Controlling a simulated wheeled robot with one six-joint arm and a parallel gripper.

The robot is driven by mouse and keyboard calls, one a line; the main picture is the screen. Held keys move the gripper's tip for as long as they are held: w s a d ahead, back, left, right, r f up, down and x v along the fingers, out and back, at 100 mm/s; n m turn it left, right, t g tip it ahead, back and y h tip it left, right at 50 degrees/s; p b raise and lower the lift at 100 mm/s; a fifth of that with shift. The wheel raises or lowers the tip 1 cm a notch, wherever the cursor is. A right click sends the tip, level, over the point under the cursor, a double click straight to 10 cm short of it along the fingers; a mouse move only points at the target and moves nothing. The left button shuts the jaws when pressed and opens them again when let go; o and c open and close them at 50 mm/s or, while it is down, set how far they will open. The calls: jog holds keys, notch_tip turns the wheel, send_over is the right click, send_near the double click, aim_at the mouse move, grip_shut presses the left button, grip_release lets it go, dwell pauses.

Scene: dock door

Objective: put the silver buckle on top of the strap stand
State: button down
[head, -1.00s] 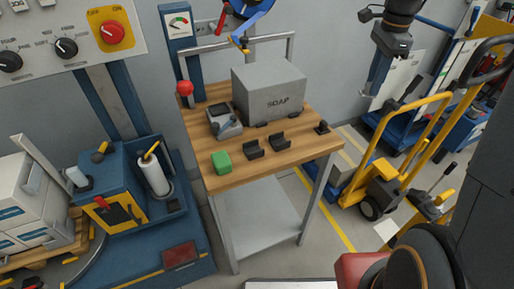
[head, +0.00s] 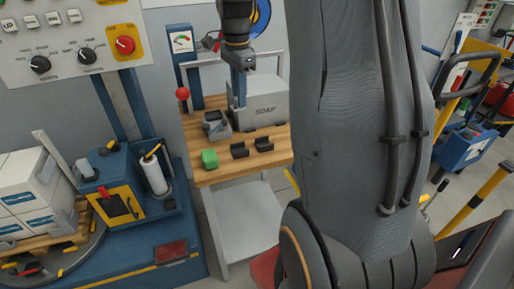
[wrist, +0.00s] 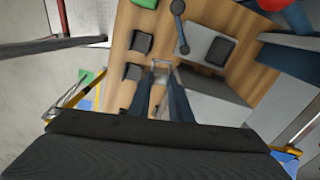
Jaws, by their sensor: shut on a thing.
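My gripper (wrist: 162,72) is shut on the silver buckle (wrist: 163,65), a small pale metal frame between the fingertips in the wrist view. The buckle is too small to make out there. I cannot single out the strap stand. A small black stand at the bench's right corner, seen earlier, is hidden behind my arm now. Two black brackets (head: 239,150) stand near the bench's front edge and show in the wrist view (wrist: 143,43).

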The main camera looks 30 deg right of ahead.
jog(key=s+d+f+m, duration=0.2)
jog(key=s+d+f, duration=0.1)
jog(key=s+d, duration=0.75)
jog(key=shift+w+d+f+p, duration=0.2)
jog(key=shift+d+f+p, duration=0.2)
jog(key=shift+f, duration=1.25)
jog(key=shift+w+d+f+p, duration=0.25)
jog(key=shift+d+f+p, duration=0.2)
jog(key=shift+f, duration=1.25)
jog(key=shift+w+d+f+p, duration=0.2)
jog(key=shift+d+f+p, duration=0.2)
jog(key=shift+f, duration=1.25)
jog(key=shift+f, duration=0.15)
jog(key=c, duration=1.6)
grip_release()
